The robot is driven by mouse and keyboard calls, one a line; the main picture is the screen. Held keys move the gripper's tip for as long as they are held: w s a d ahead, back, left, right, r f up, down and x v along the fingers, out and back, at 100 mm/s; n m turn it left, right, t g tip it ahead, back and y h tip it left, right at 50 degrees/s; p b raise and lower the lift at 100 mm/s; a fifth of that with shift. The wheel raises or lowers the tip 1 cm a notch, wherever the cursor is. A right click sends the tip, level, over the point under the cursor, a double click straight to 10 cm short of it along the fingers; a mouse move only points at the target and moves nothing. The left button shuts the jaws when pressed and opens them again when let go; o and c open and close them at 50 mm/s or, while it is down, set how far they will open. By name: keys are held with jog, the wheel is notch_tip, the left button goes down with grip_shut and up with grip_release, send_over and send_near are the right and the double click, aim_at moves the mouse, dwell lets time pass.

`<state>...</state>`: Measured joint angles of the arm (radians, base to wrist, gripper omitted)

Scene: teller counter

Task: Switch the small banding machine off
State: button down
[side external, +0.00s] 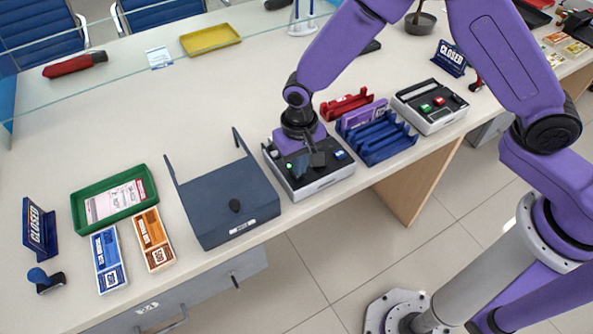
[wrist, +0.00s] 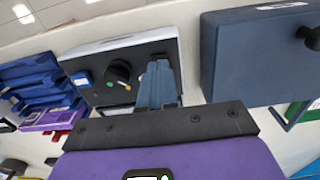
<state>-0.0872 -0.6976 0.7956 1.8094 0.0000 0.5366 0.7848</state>
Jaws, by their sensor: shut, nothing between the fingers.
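A low banding machine (side external: 325,182) with a white body and black top stands near the counter's front edge. It also shows in the wrist view (wrist: 98,48). Its top carries a black rotary knob (wrist: 119,71) with green and orange dots beside it, and a blue part (wrist: 82,79). My gripper (side external: 300,163) is over this machine, shut and empty. In the wrist view the closed blue-grey fingers (wrist: 158,82) are just right of the knob. I cannot tell whether they touch the machine. The knob's exact setting is unclear.
A dark blue-grey box (side external: 225,200) with a knob stands close on the left. A blue rack (side external: 378,138) is close on the right, with a red tray (side external: 346,105) behind. Another machine (side external: 430,106) with red and green buttons stands farther right. The counter behind is mostly clear.

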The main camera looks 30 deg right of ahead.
jog(key=shift+f, duration=0.9)
dwell(0.6)
jog(key=shift+r, duration=3.5)
jog(key=s+d+r+n, duration=0.6)
jog(key=s+d, duration=0.5)
jog(key=s, duration=0.1)
jog(key=s+d+r+n, duration=0.6)
jog(key=s+d+r, duration=0.1)
jog(key=s+d, duration=0.5)
jog(key=shift+s+n, duration=0.15)
jog(key=shift+n, duration=0.15)
jog(key=shift+d, duration=0.1)
